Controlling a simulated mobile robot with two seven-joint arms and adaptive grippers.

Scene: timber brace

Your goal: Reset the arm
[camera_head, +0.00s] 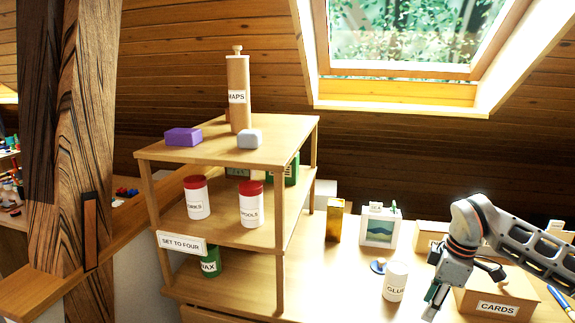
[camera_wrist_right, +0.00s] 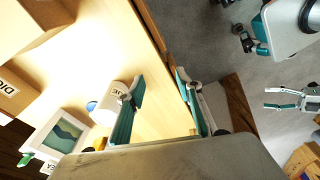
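My right arm (camera_head: 510,240) comes in from the right in the head view. Its gripper (camera_head: 436,294) points down over the desk, to the right of the white GLUE jar (camera_head: 394,284) and apart from it. In the right wrist view the two teal fingers of my right gripper (camera_wrist_right: 161,106) stand apart with nothing between them. The GLUE jar (camera_wrist_right: 106,104) lies beyond the left finger there. My left gripper (camera_wrist_right: 280,98) shows at the right edge of the right wrist view, over the floor, its fingers apart and empty. It is out of the head view.
A wooden shelf (camera_head: 215,150) bears a MAPS tube (camera_head: 238,85), purple (camera_head: 183,137) and grey (camera_head: 250,138) blocks, and red-lidded jars. A CARDS box (camera_head: 490,300) sits beneath the right arm. A framed picture (camera_head: 380,228) stands behind the GLUE jar. A dark timber post (camera_head: 70,140) rises at left.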

